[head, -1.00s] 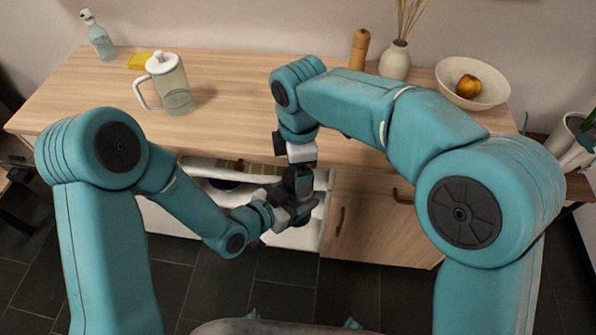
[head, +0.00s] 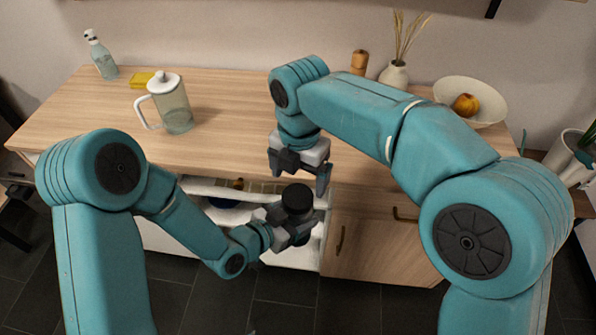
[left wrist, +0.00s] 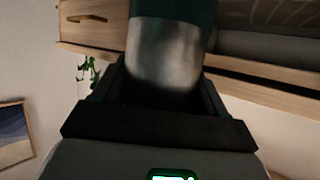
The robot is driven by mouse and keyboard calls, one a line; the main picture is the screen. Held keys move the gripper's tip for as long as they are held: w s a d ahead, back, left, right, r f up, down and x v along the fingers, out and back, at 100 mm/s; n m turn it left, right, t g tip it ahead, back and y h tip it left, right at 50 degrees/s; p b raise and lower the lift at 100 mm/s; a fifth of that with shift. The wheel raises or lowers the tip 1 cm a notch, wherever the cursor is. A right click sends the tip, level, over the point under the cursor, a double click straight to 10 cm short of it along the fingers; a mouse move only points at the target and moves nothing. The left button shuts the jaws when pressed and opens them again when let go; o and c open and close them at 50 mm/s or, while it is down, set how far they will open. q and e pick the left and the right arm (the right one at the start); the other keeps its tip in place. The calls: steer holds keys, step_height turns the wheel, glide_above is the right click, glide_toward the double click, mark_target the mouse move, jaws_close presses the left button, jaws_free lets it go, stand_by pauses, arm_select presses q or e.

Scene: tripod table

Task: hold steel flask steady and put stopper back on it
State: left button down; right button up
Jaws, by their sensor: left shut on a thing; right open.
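My left gripper (head: 289,226) is shut on the steel flask, holding it up in front of the cabinet. In the left wrist view the steel flask (left wrist: 165,55) is a shiny metal cylinder with a dark teal band, between the two dark jaws. In the head view the black stopper (head: 297,198) shows as a round top over the flask and seems to sit on it; how fully it is seated I cannot tell. My right gripper (head: 303,178) is open and empty just above the stopper, apart from it.
A wooden counter (head: 230,110) lies behind the grippers, with a glass pitcher (head: 172,105), a spray bottle (head: 102,58), a yellow sponge (head: 142,79), a vase (head: 393,74) and a fruit bowl (head: 480,108). Open white shelves (head: 290,258) are below it.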

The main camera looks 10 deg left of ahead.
mark_target(298, 195)
steer(key=shift+a+r, duration=0.1)
steer(key=shift+r, duration=0.15)
steer(key=shift+w+f, duration=0.1)
steer(key=shift+f, duration=3.95)
steer(key=c, duration=1.1)
steer(key=shift+o, duration=0.2)
steer(key=m, duration=1)
